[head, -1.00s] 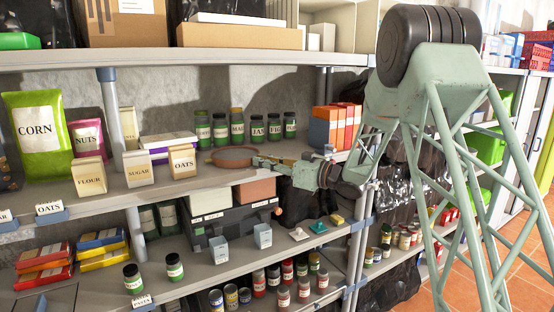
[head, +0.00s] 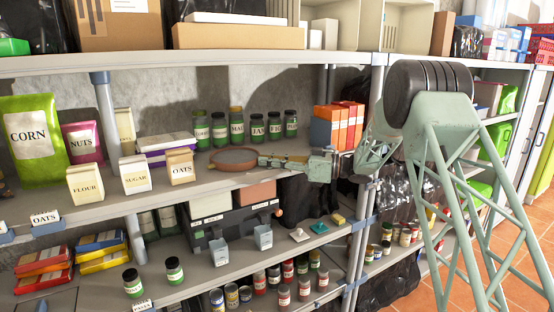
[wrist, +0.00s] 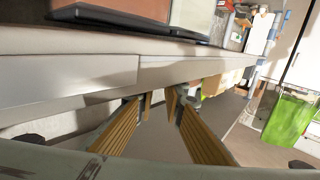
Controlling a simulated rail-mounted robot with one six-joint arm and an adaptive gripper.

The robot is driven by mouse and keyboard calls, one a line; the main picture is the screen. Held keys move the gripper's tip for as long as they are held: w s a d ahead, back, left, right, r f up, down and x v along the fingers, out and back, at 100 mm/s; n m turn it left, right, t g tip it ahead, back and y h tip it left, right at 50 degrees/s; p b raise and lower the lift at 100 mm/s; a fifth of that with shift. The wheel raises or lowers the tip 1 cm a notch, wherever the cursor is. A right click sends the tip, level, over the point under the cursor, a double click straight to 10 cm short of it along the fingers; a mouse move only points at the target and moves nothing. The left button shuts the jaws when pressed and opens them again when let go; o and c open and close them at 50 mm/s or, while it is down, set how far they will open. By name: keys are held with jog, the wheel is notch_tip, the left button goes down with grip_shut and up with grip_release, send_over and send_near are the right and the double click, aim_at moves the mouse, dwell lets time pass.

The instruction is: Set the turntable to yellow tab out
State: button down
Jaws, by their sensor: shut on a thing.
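The turntable (head: 234,159) is a low, round reddish-brown disc on the middle shelf, in front of the row of dark jars. No yellow tab can be made out on it in the head view. My gripper (head: 262,161) reaches in from the right along the shelf, its tips at the turntable's right rim. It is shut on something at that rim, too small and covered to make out. In the wrist view my gripper's two ribbed tan fingers (wrist: 160,98) converge below a pale shelf edge; the turntable cannot be recognised there.
The upper shelf (head: 200,63) hangs above. A dark drawer unit (head: 232,222) sits below.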

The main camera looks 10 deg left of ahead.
jog(key=shift+w, duration=0.1)
dwell(0.5)
jog(key=c, duration=2.7)
grip_release()
jog(key=shift+a, duration=0.1)
jog(key=shift+d, duration=0.2)
jog(key=shift+s+d, duration=0.15)
jog(key=shift+d, duration=1.8)
jog(key=shift+s+d, duration=0.15)
jog(key=shift+d, duration=1.8)
jog(key=shift+s+d, duration=0.15)
jog(key=shift+d, duration=1.8)
jog(key=shift+c, duration=0.2)
